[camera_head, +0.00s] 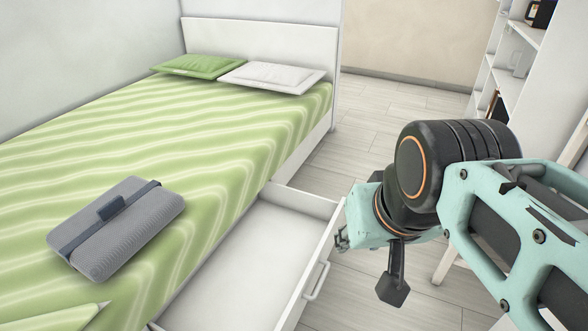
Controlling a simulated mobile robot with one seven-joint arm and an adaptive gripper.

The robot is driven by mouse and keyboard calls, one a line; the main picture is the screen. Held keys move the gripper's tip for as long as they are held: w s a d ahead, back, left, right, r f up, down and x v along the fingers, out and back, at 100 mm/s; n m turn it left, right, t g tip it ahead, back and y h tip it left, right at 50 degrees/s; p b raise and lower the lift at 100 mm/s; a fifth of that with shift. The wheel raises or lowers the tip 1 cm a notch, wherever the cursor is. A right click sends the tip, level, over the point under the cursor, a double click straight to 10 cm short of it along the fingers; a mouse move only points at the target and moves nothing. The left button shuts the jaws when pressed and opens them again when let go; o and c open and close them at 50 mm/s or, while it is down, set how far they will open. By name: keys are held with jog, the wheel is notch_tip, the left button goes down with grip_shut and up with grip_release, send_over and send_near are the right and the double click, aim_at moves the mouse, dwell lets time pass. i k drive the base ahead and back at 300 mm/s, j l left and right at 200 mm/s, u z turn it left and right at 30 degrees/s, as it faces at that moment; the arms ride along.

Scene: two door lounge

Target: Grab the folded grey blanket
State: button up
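The folded grey blanket (130,238) lies flat on the bed, in the lower left of the head view. It is a ribbed grey bundle with a darker blue-grey strap and a small dark tab across it. My gripper (345,236) is at the right of the picture, beyond the bed's side, at the end of my teal and black arm. It is well apart from the blanket and does not touch it. The fingers are small and partly hidden by the arm, so I cannot tell whether they are open or shut.
The bed (180,125) has a green wavy cover, with a green pillow (203,66) and a white pillow (272,77) at its headboard. An open, empty-looking white drawer (262,232) juts out beside it. White shelves (512,75) stand at right. Floor shows between.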

aim_at(98, 239)
jog(key=u, duration=1.45)
jog(key=j, duration=0.3)
jog(key=i+j, duration=0.1)
jog(key=j, duration=0.25)
jog(key=i+j, duration=0.2)
jog(key=j, duration=0.15)
jog(key=i+j, duration=0.15)
jog(key=j, duration=0.25)
jog(key=z, duration=0.05)
